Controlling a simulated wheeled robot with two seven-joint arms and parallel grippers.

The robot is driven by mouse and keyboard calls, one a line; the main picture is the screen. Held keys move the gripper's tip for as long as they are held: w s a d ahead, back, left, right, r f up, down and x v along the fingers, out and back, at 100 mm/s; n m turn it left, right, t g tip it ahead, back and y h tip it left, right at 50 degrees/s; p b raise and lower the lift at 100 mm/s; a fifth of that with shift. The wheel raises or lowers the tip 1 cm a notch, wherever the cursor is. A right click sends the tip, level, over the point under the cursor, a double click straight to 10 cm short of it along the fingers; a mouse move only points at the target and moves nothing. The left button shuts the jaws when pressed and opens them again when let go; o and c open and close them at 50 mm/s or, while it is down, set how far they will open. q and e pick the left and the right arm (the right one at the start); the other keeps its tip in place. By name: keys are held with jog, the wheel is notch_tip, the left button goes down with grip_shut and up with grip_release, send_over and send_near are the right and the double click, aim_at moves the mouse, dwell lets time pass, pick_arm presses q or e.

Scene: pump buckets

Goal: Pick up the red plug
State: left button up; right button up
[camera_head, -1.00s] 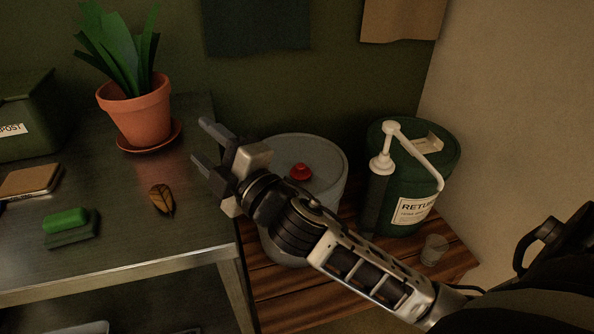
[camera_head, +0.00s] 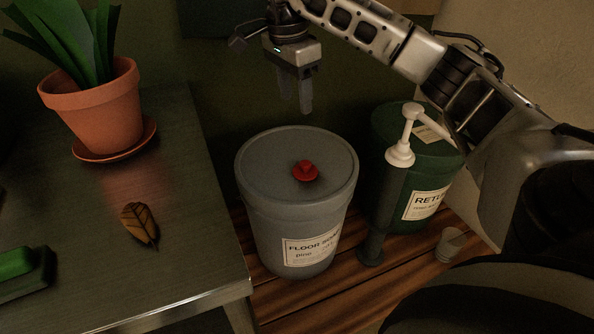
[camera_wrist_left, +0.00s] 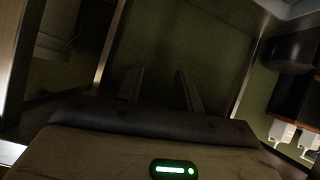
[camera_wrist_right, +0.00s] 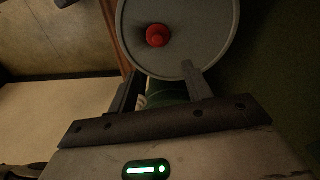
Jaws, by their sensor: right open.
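The red plug (camera_head: 305,171) sits in the lid of the grey bucket (camera_head: 262,200), which is labelled as floor soap or similar. In the right wrist view the plug (camera_wrist_right: 157,36) shows on the round lid, beyond the fingertips and a little left of the gap. My right gripper (camera_head: 306,108) points down above the back of the grey bucket, apart from the plug. It is open and empty; its fingers also show in the right wrist view (camera_wrist_right: 165,72). My left gripper (camera_wrist_left: 159,75) shows only in its wrist view, with its fingers apart and nothing between them.
A metal table (camera_head: 190,215) at left bears a potted plant (camera_head: 100,110) and a leaf (camera_head: 139,223).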

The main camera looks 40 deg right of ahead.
jog(key=b, duration=0.3)
send_over(305, 163)
jog(key=a, duration=0.1)
notch_tip(305, 163, down, 11)
jog(key=shift+a+r, duration=0.1)
jog(key=shift+r, duration=0.1)
jog(key=shift+d+f, duration=0.2)
jog(key=shift+f, duration=0.85)
jog(key=shift+d+f, duration=0.15)
jog(key=shift+f, duration=0.95)
jog(key=shift+d+f, duration=0.2)
jog(key=shift+f, duration=0.85)
jog(key=c, duration=1.1)
